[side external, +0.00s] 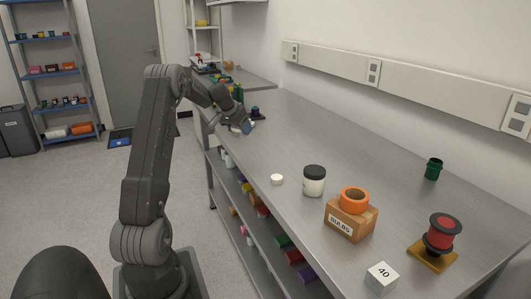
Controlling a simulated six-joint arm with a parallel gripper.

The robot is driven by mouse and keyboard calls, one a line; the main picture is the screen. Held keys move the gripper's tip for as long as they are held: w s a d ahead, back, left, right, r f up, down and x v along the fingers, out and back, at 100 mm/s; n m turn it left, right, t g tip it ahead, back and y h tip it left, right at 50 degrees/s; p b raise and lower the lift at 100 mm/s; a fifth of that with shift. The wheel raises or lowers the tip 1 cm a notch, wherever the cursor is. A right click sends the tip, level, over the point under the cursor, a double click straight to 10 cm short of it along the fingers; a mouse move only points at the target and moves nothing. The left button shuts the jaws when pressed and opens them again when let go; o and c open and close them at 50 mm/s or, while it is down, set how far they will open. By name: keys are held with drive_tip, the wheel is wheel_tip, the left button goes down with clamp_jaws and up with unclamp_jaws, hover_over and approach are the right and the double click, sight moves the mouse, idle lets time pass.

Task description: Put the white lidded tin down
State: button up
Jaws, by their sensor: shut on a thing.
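My gripper (246,127) is far down the bench, low over its left part. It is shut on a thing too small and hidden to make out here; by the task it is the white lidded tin. I cannot tell whether the held thing touches the bench. A small white round piece (277,180) lies on the bench near its left edge, nearer the camera and apart from my gripper. A white jar with a black lid (314,182) stands upright to its right.
A dark round piece (255,112) stands close behind my gripper. Nearer are a cardboard box (350,222) with an orange tape roll (354,200) on it, a white cube marked 40 (381,278), a red spool (444,230) and a green cup (433,169). The bench middle is clear.

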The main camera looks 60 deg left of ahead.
drive_tip(key=w+f, duration=0.2)
drive_tip(key=w, duration=0.1)
drive_tip(key=w+d+f, duration=0.1)
drive_tip(key=w+f, duration=0.1)
drive_tip(key=w, duration=0.1)
drive_tip(key=w+d+f, duration=0.1)
drive_tip(key=w, duration=0.2)
drive_tip(key=shift+w+d+f, duration=0.2)
drive_tip(key=shift+w+f, duration=0.05)
drive_tip(key=shift+f, duration=2.15)
drive_tip(key=shift+f, duration=0.1)
drive_tip(key=o, duration=0.9)
drive_tip(key=shift+o, duration=0.2)
